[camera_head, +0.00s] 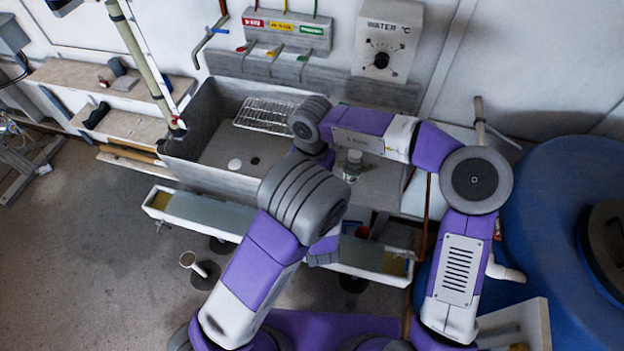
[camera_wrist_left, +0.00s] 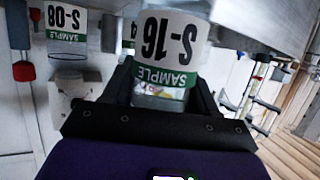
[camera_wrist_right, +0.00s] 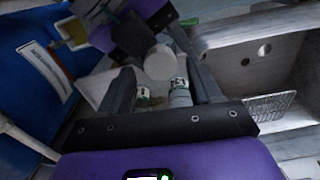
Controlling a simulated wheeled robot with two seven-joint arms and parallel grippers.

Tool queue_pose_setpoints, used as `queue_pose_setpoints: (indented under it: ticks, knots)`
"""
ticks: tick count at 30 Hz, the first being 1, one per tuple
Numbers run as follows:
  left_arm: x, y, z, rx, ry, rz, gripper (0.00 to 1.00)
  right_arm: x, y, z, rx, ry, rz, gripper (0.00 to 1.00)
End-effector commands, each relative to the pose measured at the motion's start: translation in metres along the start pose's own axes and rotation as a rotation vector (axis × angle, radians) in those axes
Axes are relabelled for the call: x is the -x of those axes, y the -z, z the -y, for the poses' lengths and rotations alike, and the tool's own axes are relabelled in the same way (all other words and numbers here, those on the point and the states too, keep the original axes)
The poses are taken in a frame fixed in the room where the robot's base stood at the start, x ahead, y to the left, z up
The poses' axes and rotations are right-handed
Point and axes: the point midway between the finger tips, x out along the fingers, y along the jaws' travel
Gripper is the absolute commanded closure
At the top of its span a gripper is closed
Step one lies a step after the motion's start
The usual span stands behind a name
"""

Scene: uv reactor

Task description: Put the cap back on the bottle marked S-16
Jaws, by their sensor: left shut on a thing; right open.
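My left gripper (camera_wrist_left: 162,88) is shut on the bottle marked S-16 (camera_wrist_left: 166,45), whose label appears upside down in the left wrist view. My right gripper (camera_wrist_right: 162,76) is open, with nothing held between its fingers. Beyond its fingers, a pale round end (camera_wrist_right: 160,62) shows beside my left gripper; I cannot tell whether it is the bottle's end or a cap. A white disc (camera_head: 235,164), possibly a cap, lies in the sink. My arms hide both grippers' fingers in the head view.
A bottle marked S-08 (camera_wrist_left: 67,35) stands apart, with another partly hidden behind S-16. Bottles (camera_wrist_right: 180,92) also show beyond my right fingers. The grey sink (camera_head: 205,115) holds a wire rack (camera_head: 264,115). A blue barrel (camera_head: 545,190) stands at right.

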Motion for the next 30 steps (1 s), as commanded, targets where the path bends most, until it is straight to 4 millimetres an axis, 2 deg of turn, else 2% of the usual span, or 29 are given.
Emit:
queue_pose_setpoints:
  ticks: [3,7,17,20,23,26,30]
  knots:
    - [0.000,0.001,0.000,0.001,0.000,-0.001,1.00,0.018,0.000,0.001,0.000,0.003,-0.002,0.36]
    - [0.000,0.001,0.000,0.001,0.000,-0.001,1.00,0.029,0.000,0.000,0.000,0.002,-0.001,0.36]
    - [0.000,0.001,0.000,0.001,0.000,-0.001,1.00,0.031,0.000,0.000,0.001,0.001,-0.001,0.36]
    - [0.000,0.001,0.000,0.001,0.000,-0.001,1.00,0.031,0.006,0.004,0.008,0.015,-0.032,0.36]
    - [0.000,0.001,0.000,0.001,0.000,-0.001,1.00,0.033,0.025,0.014,0.032,0.059,-0.125,0.36]
    - [0.000,0.001,0.000,0.001,0.000,-0.001,1.00,0.041,0.055,0.033,0.090,0.133,-0.286,0.36]
    - [0.000,0.001,0.000,0.001,0.000,-0.001,1.00,0.070,0.100,0.068,0.243,0.258,-0.571,0.36]
